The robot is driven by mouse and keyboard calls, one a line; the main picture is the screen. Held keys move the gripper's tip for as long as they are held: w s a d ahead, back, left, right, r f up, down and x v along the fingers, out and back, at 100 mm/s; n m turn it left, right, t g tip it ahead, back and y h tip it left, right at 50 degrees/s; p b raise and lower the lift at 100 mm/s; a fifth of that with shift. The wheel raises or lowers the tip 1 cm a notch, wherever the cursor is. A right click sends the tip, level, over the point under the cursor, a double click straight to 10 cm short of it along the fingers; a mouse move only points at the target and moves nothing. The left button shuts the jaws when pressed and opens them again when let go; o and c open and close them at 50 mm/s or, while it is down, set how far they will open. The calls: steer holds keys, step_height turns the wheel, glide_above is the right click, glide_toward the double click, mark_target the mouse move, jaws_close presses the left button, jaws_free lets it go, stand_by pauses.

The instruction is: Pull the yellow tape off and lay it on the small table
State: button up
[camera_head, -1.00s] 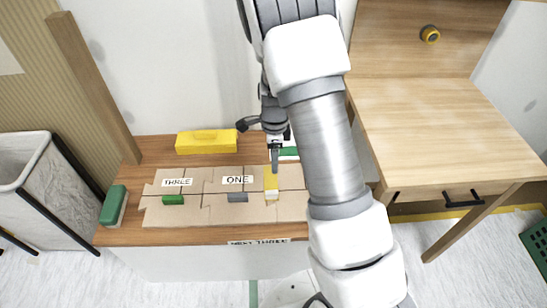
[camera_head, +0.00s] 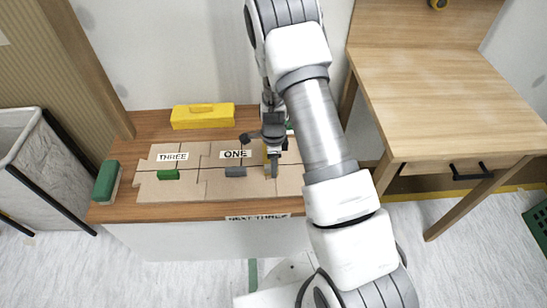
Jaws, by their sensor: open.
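A yellow tape strip (camera_head: 265,152) with a pale lower end lies on the brown cardboard pieces (camera_head: 217,186), to the right of the label ONE. My gripper (camera_head: 273,174) is open right at this strip and hides most of it. I cannot tell whether a finger touches it. Green (camera_head: 168,175) and grey (camera_head: 236,172) pieces sit on the cardboard to the left, under the labels THREE and ONE. The cardboard lies on a low wooden-topped table (camera_head: 150,213). A larger wooden table (camera_head: 440,105) stands at the right; which one is the small table is unclear.
A yellow box (camera_head: 203,117) stands at the back of the low table. A green-topped block (camera_head: 106,181) is at its left end. A bin (camera_head: 50,175) stands at the left. The larger table's top is clear.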

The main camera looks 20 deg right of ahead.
steer(key=shift+f, duration=0.4)
steer(key=shift+c, duration=0.2)
jaws_close()
stand_by(0.3)
